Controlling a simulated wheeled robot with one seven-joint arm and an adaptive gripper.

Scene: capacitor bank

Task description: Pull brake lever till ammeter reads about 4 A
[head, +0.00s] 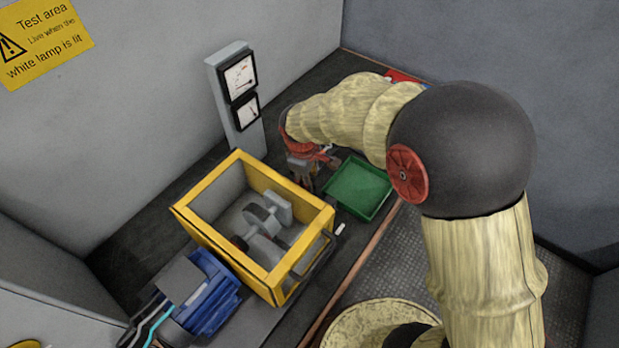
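A grey meter post (214,82) stands at the back of the bench with a larger upper dial (239,77) and a smaller lower dial (247,112). I cannot tell which is the ammeter, and the readings are too small to make out. A yellow-framed box (223,243) holds grey machine parts (265,222). A dark bar (314,255) runs along the box's right side; I cannot tell whether it is the brake lever. My gripper (303,178) points down between the post and a green tray, behind the box. Its fingers are small and partly merged with the background, with no visible hold on anything.
The green tray (362,187) looks empty and lies right of my gripper. A blue machine (207,296) with cables stands at the box's front left. A small white piece (339,229) is near the box's right corner. A red item (400,76) is partly hidden behind my arm.

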